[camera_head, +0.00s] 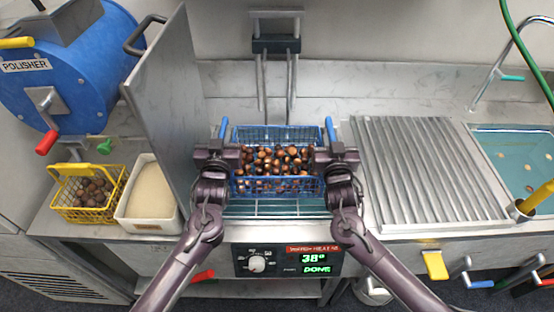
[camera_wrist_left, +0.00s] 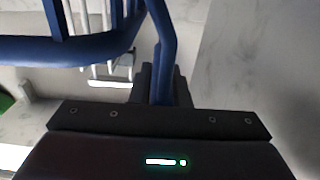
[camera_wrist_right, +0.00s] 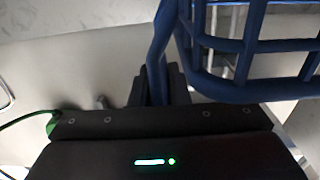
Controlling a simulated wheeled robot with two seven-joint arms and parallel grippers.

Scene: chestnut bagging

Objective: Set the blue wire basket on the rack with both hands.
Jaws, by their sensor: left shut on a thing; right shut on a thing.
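The blue wire basket (camera_head: 276,186) holds many brown chestnuts (camera_head: 270,160). It is in the middle of the head view, above a wire rack (camera_head: 270,208) whose bars show in front of it; I cannot tell whether it touches the rack. My left gripper (camera_head: 221,148) is shut on the basket's left handle (camera_wrist_left: 160,50). My right gripper (camera_head: 332,150) is shut on its right handle (camera_wrist_right: 160,45). The basket looks level between both grippers. Part of it also shows in the left wrist view (camera_wrist_left: 60,50) and the right wrist view (camera_wrist_right: 235,90).
A grey upright panel (camera_head: 160,95) stands left of the basket. Beyond it are a yellow basket (camera_head: 75,213), a white bin (camera_head: 150,222) and a blue polisher (camera_head: 85,70). A ribbed drainboard (camera_head: 430,170) and a sink (camera_head: 520,165) are at right. A control panel (camera_head: 285,262) reads 38° and DONE.

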